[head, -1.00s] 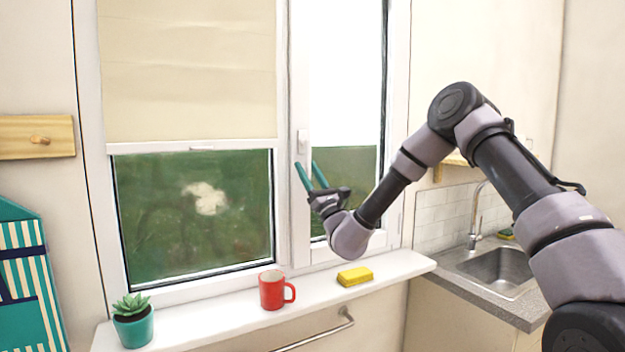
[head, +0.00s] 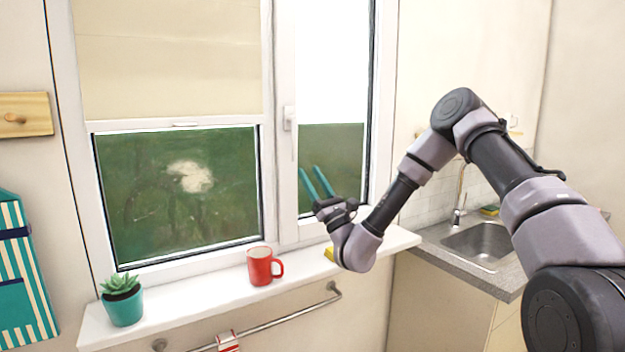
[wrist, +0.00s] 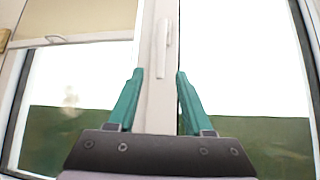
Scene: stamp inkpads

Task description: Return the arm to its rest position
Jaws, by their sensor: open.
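My gripper (head: 317,184) is in front of the right window pane, above the sill, with its teal fingers pointing up. It is open and empty. The wrist view shows the two teal fingers (wrist: 158,98) apart, with the white window frame and its handle (wrist: 163,45) between and beyond them. My arm bends up at the elbow and comes down to the wrist just above the sill.
A white sill (head: 215,301) runs under the window. On it stand a potted succulent (head: 122,306), a red mug (head: 262,269) and a yellow block (head: 329,254), mostly hidden behind my wrist. A towel rail (head: 270,327) hangs below. A sink (head: 482,243) is at the right.

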